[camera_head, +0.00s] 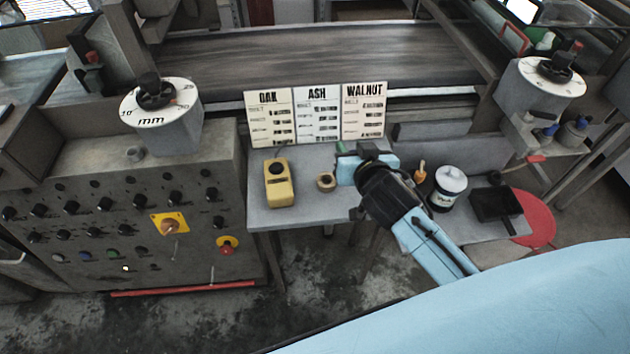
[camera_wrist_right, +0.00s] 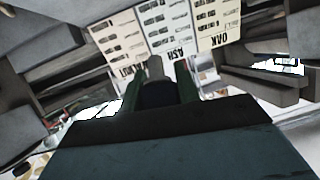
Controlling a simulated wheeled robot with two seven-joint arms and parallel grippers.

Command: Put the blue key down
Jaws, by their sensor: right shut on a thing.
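My right gripper (camera_head: 343,150) reaches in from the lower right over the small grey table (camera_head: 275,219), close in front of the three cards. In the right wrist view, the green fingers of this gripper (camera_wrist_right: 158,82) are shut on a small dark blue piece (camera_wrist_right: 158,94), which I take to be the blue key. A grey part (camera_wrist_right: 155,63) shows just beyond it. The key is mostly hidden by the gripper in the head view. I cannot tell whether it touches the table. My left gripper is not in view.
The OAK, ASH and WALNUT cards (camera_head: 317,115) stand at the table's back edge. A white-lidded can (camera_head: 448,187) and a black tray (camera_head: 495,205) are at right.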

